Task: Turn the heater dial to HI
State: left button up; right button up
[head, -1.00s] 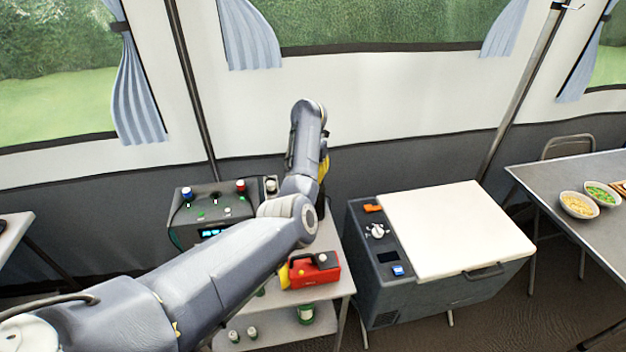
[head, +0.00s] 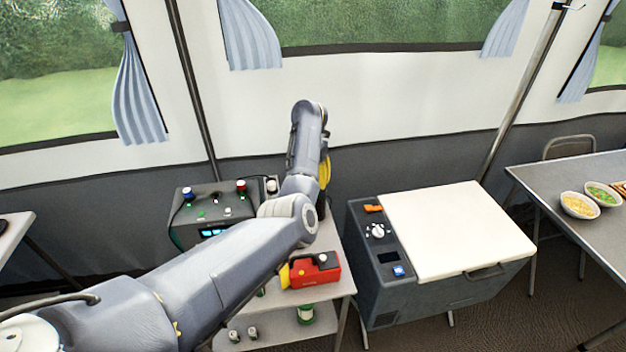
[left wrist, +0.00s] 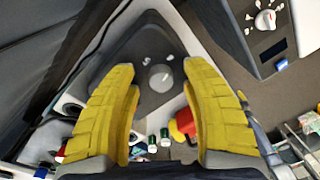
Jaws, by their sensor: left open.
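A round grey dial (left wrist: 160,78) sits on a dark, wedge-shaped unit (left wrist: 143,48), apparently the heater, in the left wrist view. A small light mark shows on the dial; I cannot read any HI lettering. In the head view this unit is hidden behind my left arm. My left gripper (left wrist: 160,72) is open, with its two yellow fingers on either side of the dial in the picture. I cannot tell whether they touch it. In the head view only a yellow edge of this gripper (head: 324,171) shows behind the forearm. My right gripper is out of view.
A cool box (head: 455,230) with its own white dial (head: 377,231) stands to the right. A control box (head: 215,205) with blue and red knobs stands behind my arm. A red can (head: 316,272) sits on the small table (head: 338,285). The tent wall is close behind.

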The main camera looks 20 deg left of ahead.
pick_arm(q)
jog(key=shift+r, duration=0.1)
notch_tip(320, 180, up, 12)
jog(key=shift+a, duration=0.3)
dwell(0.3)
jog(key=shift+a, duration=0.1)
